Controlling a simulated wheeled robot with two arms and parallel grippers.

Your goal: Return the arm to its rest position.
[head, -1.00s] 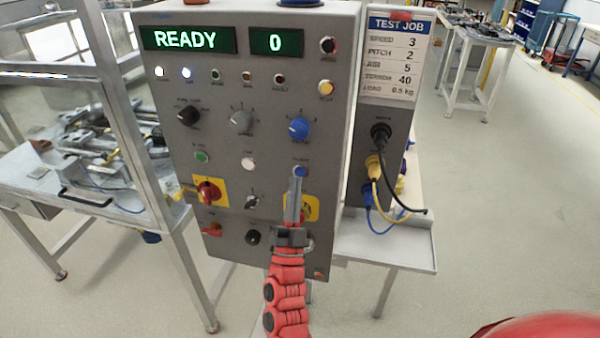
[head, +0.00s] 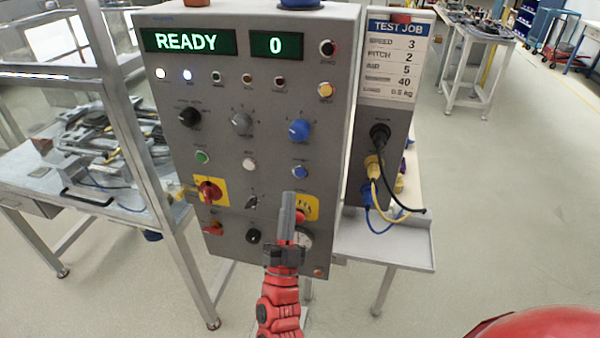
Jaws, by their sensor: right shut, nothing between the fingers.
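My right arm is red and comes up from the bottom middle of the head view. Its gripper (head: 288,200) is shut and empty, with the fingers pointing up in front of the lower right part of a grey control panel (head: 222,138). The fingertips are below the blue button (head: 300,172) and beside a yellow plate (head: 312,207). The panel's displays read READY (head: 188,41) and 0 (head: 276,44). My left gripper is not in view.
A metal-framed bench (head: 165,215) with parts on it stands at the left. A TEST JOB card (head: 392,60) and plugged cables (head: 378,185) are on the panel's right side, above a grey shelf (head: 395,250). Open floor lies at the right.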

